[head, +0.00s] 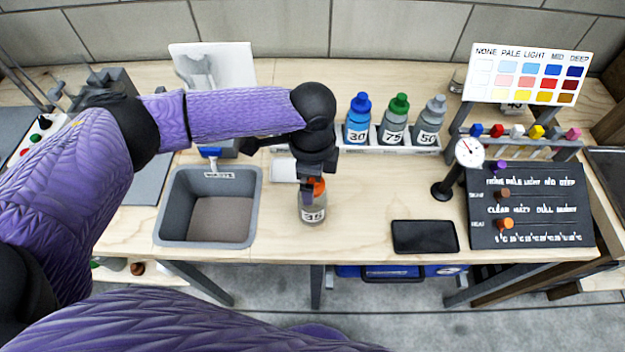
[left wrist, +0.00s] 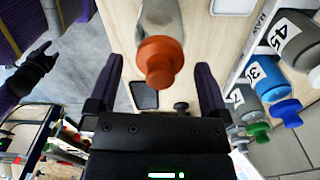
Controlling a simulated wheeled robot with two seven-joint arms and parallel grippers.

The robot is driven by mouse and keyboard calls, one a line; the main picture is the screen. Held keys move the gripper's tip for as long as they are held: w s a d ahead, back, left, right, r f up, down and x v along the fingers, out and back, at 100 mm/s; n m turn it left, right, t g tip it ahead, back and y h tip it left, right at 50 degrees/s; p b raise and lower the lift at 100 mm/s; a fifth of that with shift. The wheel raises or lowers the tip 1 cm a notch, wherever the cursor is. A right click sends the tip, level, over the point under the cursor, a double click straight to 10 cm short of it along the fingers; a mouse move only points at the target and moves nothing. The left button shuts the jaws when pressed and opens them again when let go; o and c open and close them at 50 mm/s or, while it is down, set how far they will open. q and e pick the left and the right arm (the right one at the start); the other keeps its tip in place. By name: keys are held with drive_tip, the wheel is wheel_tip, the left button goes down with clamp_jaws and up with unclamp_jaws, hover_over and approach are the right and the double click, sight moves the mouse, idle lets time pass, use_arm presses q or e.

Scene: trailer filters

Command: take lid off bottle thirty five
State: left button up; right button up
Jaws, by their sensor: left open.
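Bottle 35 (head: 314,212) is a grey bottle with a white number label, standing upright near the front edge of the bench. Its orange lid (head: 319,186) is on top; the lid also shows in the left wrist view (left wrist: 160,62). My left gripper (head: 312,190) is above the bottle, pointing down at the lid. In the left wrist view its two dark fingers (left wrist: 158,88) are apart, with the orange lid between and just beyond their tips. Part of the lid is hidden by the gripper in the head view. My right gripper is not identifiable in the head view.
A white rack (head: 390,150) behind holds bottles 30 (head: 357,125), 75 (head: 394,125) and 50 (head: 430,125). A grey sink bin (head: 164,215) lies left. A black tray (head: 425,237), gauge (head: 469,152) and dark board (head: 530,225) lie right. Bare wood surrounds the bottle.

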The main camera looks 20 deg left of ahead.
use_arm(q)
drive_tip(key=shift+r, duration=0.1)
drive_tip(key=c, duration=1.2)
